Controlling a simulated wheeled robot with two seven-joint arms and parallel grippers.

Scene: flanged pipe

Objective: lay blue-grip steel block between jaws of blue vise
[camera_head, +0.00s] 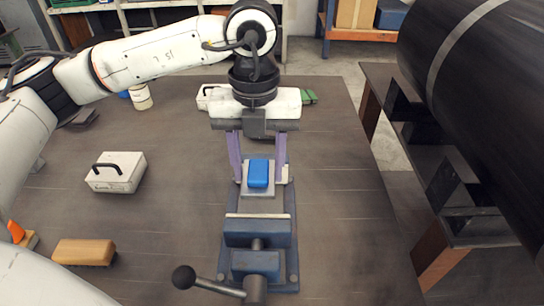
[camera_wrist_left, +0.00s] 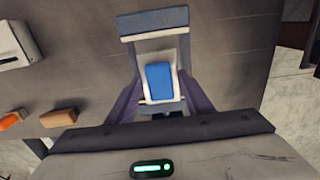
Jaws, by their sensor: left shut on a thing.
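The steel block (camera_head: 258,190) with its blue grip (camera_head: 258,173) is between the fingers of my left gripper (camera_head: 258,172), which is shut on it. In the head view the block appears over the far part of the blue vise (camera_head: 257,240); whether it touches the vise I cannot tell. In the left wrist view the blue grip (camera_wrist_left: 159,82) shows between the purple fingers, with a blue vise jaw (camera_wrist_left: 153,22) beyond it. The vise's handle (camera_head: 215,285) points left. The far jaw is largely hidden in the head view. My right gripper is not in view.
A white case (camera_head: 116,172) and a wooden brush (camera_head: 84,252) lie left on the table. An orange item (camera_head: 16,232) is at the left edge. A large black pipe (camera_head: 480,90) on supports stands right. The table right of the vise is clear.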

